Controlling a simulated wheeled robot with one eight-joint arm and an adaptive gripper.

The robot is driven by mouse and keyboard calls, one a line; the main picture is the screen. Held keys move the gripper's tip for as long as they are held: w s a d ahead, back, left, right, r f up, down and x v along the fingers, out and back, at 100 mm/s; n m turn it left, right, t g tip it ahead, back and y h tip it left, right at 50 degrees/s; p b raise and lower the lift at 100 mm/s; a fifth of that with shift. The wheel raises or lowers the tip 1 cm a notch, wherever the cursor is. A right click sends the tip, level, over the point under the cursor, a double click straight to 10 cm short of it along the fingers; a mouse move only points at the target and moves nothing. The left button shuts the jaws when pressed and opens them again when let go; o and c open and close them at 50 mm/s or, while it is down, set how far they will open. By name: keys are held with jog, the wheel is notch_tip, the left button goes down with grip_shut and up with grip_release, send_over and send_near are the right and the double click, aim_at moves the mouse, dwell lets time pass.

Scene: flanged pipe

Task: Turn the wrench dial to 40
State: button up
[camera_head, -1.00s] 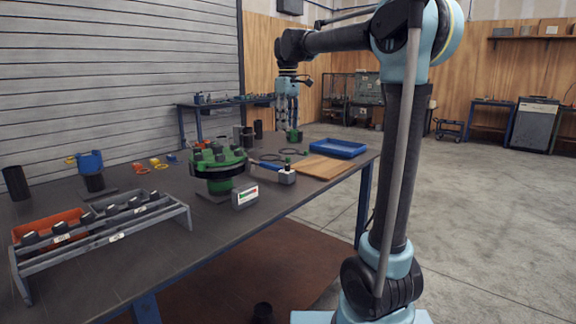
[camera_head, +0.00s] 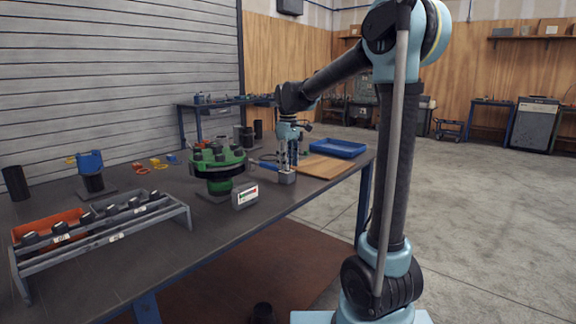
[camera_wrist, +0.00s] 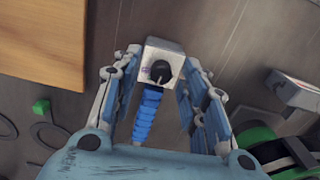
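The wrench lies on the workbench, with a grey block head (camera_head: 287,178) and a blue handle (camera_head: 267,165). In the wrist view its head (camera_wrist: 151,54) carries a round black dial (camera_wrist: 160,72) with a pale pointer mark; I cannot read a number there. The blue handle (camera_wrist: 146,112) runs back toward my gripper's palm. My gripper (camera_wrist: 158,68) is open, with one finger on each side of the wrench head and clear gaps visible. In the head view my gripper (camera_head: 288,160) points down at the wrench head, low over the bench.
The green flanged pipe (camera_head: 217,168) with black bolts stands left of the wrench. A small display box (camera_head: 245,195) stands in front of it. A wooden board (camera_head: 316,167) and blue tray (camera_head: 338,148) lie to the right. A grey rack (camera_head: 100,232) stands at front left.

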jog(key=shift+f, duration=0.4)
grip_shut()
jog(key=shift+m, duration=1.4)
grip_release()
